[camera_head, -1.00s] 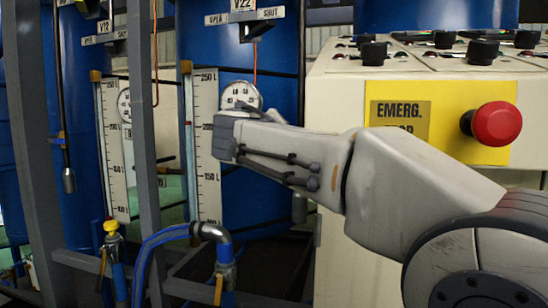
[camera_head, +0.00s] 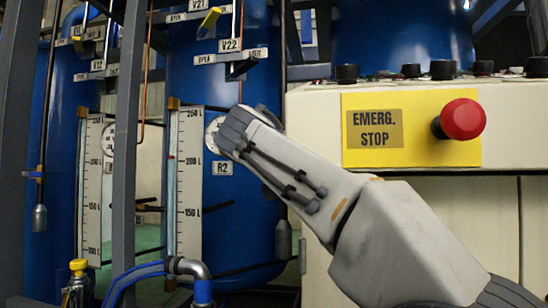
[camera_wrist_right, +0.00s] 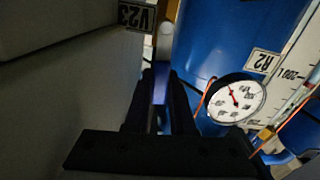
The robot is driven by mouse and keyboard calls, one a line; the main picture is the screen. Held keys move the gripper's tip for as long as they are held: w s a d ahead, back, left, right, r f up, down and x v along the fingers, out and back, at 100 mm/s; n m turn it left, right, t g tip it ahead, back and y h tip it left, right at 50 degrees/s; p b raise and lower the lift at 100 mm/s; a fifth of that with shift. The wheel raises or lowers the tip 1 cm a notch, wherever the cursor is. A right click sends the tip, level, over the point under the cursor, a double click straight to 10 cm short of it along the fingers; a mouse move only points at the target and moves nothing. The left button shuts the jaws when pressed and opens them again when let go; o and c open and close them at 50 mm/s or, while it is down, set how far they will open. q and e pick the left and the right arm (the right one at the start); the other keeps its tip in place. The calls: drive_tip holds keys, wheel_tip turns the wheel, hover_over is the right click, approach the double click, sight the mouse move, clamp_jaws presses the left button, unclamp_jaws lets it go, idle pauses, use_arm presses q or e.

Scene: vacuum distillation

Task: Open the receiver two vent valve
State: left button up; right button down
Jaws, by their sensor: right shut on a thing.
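The blue receiver tank marked R2 (camera_head: 235,225) stands left of the control cabinet in the head view, with a round gauge (camera_wrist_right: 237,98) in the right wrist view. My right gripper (camera_wrist_right: 162,82) is shut on a narrow valve handle (camera_wrist_right: 160,88), dark blue in the shade. A pale rod-like part (camera_wrist_right: 165,42) shows just beyond the fingertips. In the head view my right wrist hides the fingers and this valve. My left gripper is not in view.
The cream cabinet (camera_head: 310,180) with a red emergency stop button (camera_head: 462,119) is close on the right. A grey frame post (camera_head: 127,130) stands at left. Valve V22 (camera_head: 240,68) and a level scale (camera_head: 188,185) are on the tank side.

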idle(0.5)
drive_tip(key=c, duration=0.8)
unclamp_jaws()
drive_tip(key=shift+o, duration=0.2)
drive_tip(key=b+v, duration=0.1)
drive_tip(key=v, duration=0.9)
drive_tip(key=shift+s, duration=0.2)
